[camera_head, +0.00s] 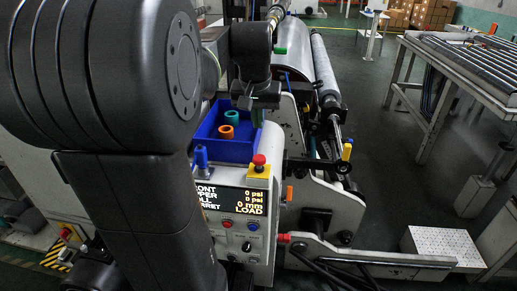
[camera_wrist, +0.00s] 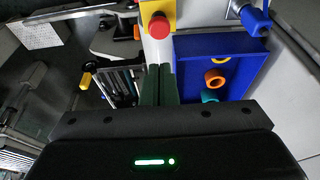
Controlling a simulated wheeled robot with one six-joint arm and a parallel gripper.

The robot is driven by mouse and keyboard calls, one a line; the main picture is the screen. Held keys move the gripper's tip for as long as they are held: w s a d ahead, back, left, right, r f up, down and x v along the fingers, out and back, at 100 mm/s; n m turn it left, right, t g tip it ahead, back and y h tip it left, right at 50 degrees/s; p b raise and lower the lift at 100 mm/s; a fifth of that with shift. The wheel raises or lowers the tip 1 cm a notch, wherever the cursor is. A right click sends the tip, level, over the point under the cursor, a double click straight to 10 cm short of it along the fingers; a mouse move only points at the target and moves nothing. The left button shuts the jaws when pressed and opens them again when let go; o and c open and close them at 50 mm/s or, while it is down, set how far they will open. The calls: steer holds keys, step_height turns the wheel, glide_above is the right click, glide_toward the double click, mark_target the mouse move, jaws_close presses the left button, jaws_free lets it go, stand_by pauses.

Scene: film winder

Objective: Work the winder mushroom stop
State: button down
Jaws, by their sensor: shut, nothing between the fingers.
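The winder mushroom stop (camera_head: 259,161) is a red round head on a yellow box (camera_head: 259,173), at the top right of the display panel on the white console. In the wrist view the red head (camera_wrist: 159,27) shows at top centre, unobstructed. My gripper (camera_head: 257,122) is behind the stop in the head view, by the right edge of the blue tray. In the wrist view its dark green fingers (camera_wrist: 158,68) are together and empty, pointing toward the white console top. A gap shows between the fingertips and the stop.
A blue tray (camera_head: 201,143) with orange and teal rings stands behind the panel. A blue fixture (camera_head: 201,159) stands left of the stop. The display (camera_head: 232,201) reads 0 psi and LOAD, with small buttons below.

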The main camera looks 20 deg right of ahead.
steer(key=p, duration=0.1)
glide_toward(259, 159)
steer(key=f, duration=0.1)
steer(key=w+d+f, duration=0.1)
steer(key=f, duration=0.1)
steer(key=w+f, duration=0.1)
steer(key=f, duration=0.1)
steer(key=shift+w+d, duration=0.2)
steer(key=shift+w, duration=0.05)
steer(key=shift+f, duration=0.6)
steer(key=shift+f, duration=0.1)
step_height(259, 159, down, 2)
steer(key=shift+f+b, duration=0.1)
steer(key=shift+b, duration=0.65)
steer(key=shift+s, duration=0.1)
steer(key=shift+a, duration=0.1)
